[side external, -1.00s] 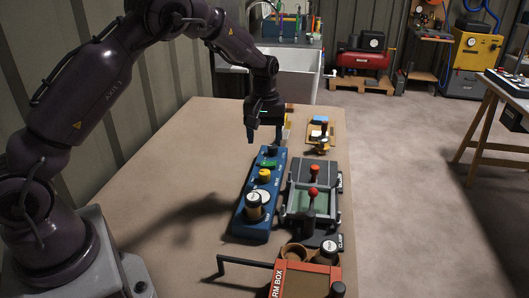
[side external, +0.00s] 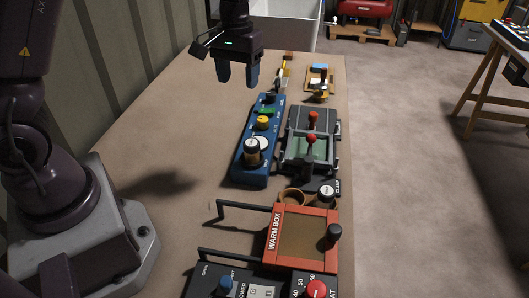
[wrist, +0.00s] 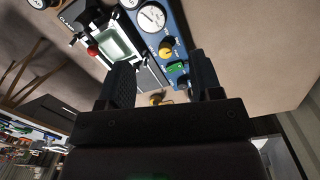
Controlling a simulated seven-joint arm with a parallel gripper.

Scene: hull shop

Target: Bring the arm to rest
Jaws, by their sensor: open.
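My gripper (side external: 238,76) hangs above the bench at the far left of the blue control panel in the side view, its two dark fingers apart and pointing down. Nothing is between the fingers. In the wrist view the gripper (wrist: 160,85) shows its fingers spread, with the blue panel (wrist: 160,28) and its yellow and green knobs beyond them. The bench (side external: 150,130) lies below, clear of the fingers.
The blue panel (side external: 243,172), the grey clamp unit (side external: 291,150) and the red warm box (side external: 273,236) stand along the bench's right side. A black control box (side external: 205,280) is at the front. The bench's left middle is free.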

